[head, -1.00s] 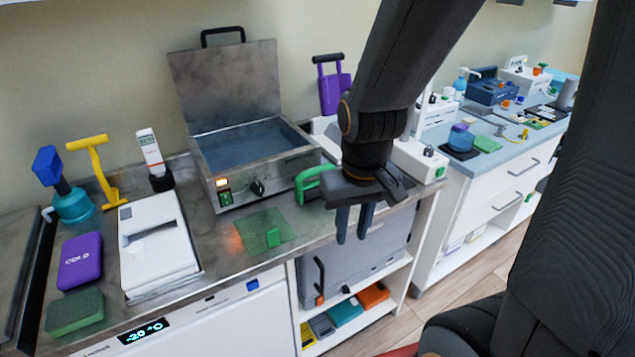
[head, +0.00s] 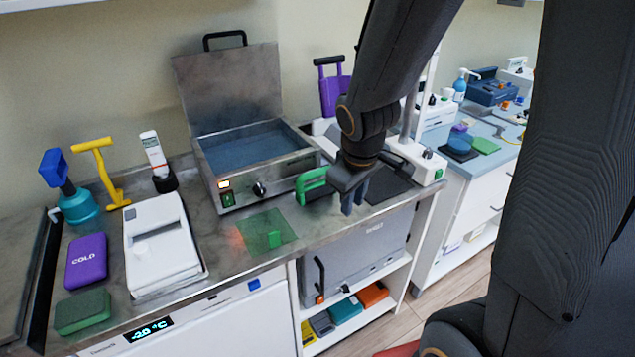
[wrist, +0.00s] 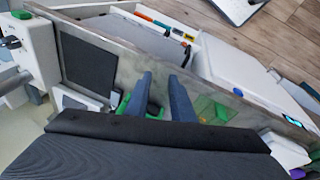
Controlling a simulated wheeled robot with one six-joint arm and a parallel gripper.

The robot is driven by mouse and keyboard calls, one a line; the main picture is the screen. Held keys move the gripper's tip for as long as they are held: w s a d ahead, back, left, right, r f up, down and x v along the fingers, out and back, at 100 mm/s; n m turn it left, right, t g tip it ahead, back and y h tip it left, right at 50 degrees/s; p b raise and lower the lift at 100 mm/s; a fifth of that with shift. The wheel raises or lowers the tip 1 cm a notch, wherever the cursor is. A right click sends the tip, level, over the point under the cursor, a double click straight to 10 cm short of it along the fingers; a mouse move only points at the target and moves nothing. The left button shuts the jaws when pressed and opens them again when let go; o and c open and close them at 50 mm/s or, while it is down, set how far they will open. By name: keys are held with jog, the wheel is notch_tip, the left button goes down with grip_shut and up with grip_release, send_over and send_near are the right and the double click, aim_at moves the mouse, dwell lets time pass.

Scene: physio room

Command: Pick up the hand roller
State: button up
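No thing is labelled as the hand roller. A green, bent handle-like item with a dark part (head: 313,185) lies on the steel counter, right of the open metal basin, and may be it; its shape is partly unclear. My gripper (head: 353,207) hangs just right of it, above the counter's front part, fingers pointing down. In the wrist view my gripper (wrist: 160,82) has its two fingers apart with counter visible between them, so it is open and empty. Bits of green (wrist: 122,106) show beside and behind the fingers, partly hidden by the gripper body.
The open basin (head: 228,172) stands behind. A green translucent mat (head: 285,229) with a small green block lies left of my gripper. A dark mat (head: 390,186) lies to its right, beside a white stand. A yellow T-shaped item (head: 104,172) and purple cold pack (head: 86,262) are far left.

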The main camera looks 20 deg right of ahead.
jog(key=w+r+n+t+p, duration=0.2)
jog(key=w+n, duration=0.5)
jog(key=w, duration=0.1)
jog(key=n+t+y+p, duration=0.1)
jog(key=n+y+p, duration=0.15)
jog(key=n, duration=0.55)
send_near(316, 172)
jog(key=x, duration=0.4)
jog(key=shift+b+x, duration=0.8)
jog(key=shift+x, duration=2.8)
grip_shut()
